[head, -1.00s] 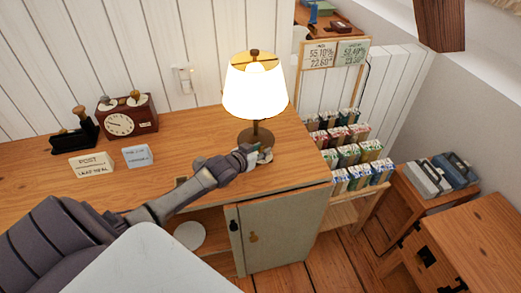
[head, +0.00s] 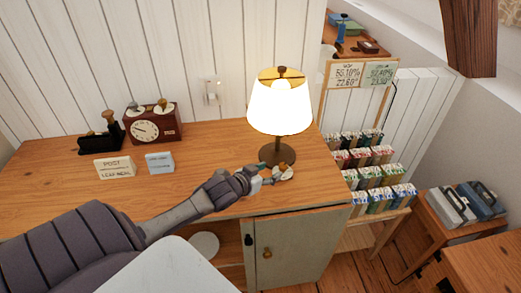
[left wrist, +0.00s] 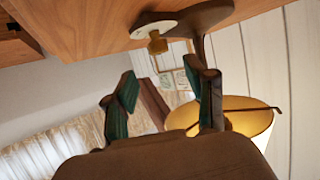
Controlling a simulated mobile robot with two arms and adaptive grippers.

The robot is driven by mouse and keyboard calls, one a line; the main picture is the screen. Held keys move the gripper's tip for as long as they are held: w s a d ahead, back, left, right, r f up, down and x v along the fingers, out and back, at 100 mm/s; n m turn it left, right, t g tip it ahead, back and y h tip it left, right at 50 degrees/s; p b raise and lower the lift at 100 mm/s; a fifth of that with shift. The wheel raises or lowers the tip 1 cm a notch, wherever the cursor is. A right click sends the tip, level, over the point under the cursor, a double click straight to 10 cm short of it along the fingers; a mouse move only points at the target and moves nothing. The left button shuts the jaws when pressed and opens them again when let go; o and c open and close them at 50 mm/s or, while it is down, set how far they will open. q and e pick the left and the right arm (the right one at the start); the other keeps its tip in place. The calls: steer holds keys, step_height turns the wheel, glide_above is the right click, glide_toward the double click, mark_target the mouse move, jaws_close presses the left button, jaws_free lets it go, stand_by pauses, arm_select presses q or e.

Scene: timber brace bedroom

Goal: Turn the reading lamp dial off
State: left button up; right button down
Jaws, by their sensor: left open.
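The reading lamp (head: 281,107) stands on the wooden desk with its shade glowing bright. Its dark base (head: 277,157) is near the desk's right end. In the left wrist view, a brass dial knob (left wrist: 157,43) sits on a pale round plate (left wrist: 153,27) beside the lamp's brown foot, and the lit shade (left wrist: 237,113) is at right. My left gripper (head: 270,177) is just in front of the lamp base. Its two green-padded fingers (left wrist: 162,95) are apart, with nothing between them; the knob is beyond the tips, apart from them. My right gripper is not seen.
On the desk (head: 216,150) stand a clock box (head: 153,124), a dark stamp holder (head: 100,138) and two small cards left of my arm. A cabinet door (head: 290,250) is below. A rack of packets (head: 365,170) stands at right.

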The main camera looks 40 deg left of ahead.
mark_target(283, 165)
arm_select(q)
steer(key=shift+v, duration=2.25)
